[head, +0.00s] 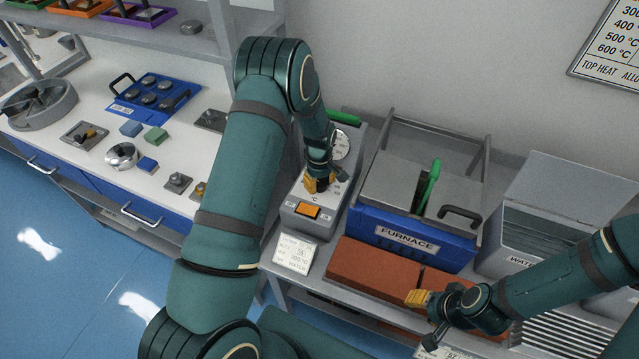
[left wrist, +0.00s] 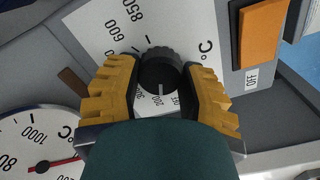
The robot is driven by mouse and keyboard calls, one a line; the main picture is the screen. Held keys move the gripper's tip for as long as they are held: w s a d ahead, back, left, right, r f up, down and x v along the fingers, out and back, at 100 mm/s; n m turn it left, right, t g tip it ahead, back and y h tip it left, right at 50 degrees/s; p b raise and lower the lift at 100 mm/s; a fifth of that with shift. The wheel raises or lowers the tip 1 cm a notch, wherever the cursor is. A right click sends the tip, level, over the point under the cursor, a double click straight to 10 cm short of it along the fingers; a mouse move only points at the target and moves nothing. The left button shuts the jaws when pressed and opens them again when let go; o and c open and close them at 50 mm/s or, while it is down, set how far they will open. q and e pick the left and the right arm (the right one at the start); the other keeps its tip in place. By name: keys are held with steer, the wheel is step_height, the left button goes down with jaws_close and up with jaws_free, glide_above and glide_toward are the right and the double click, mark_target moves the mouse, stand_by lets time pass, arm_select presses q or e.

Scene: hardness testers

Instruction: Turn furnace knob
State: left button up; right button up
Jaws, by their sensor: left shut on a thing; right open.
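The furnace control box (head: 304,217) is a grey unit left of the blue furnace (head: 400,232). Its black knob (left wrist: 160,72) sits on a white dial plate (left wrist: 104,30) with temperature marks and °C. My left gripper (head: 318,184) is over the box top, shut on the knob with a yellow finger on each side. The wrist view also shows this left gripper (left wrist: 158,90), and its palm hides the near part of the dial. In the head view the gripper hides the knob. My right gripper (head: 422,300) is at the lower right, near the red-brown block, open and apart from the controls.
An orange switch (left wrist: 262,34) marked OFF is close beside the dial; a gauge with a red needle (left wrist: 38,150) is on the other side. A label card (head: 293,254) lies before the box. The red-brown block (head: 375,272) fronts the furnace; a water container (head: 520,240) stands right.

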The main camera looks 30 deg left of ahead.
mark_target(320, 183)
arm_select(q)
steer(key=m, duration=0.3)
steer(key=shift+f+m+b, duration=0.1)
steer(key=shift+m+b, duration=0.7)
steer(key=shift+m, duration=1.5)
steer(key=o, duration=1.2)
step_height(320, 183, up, 12)
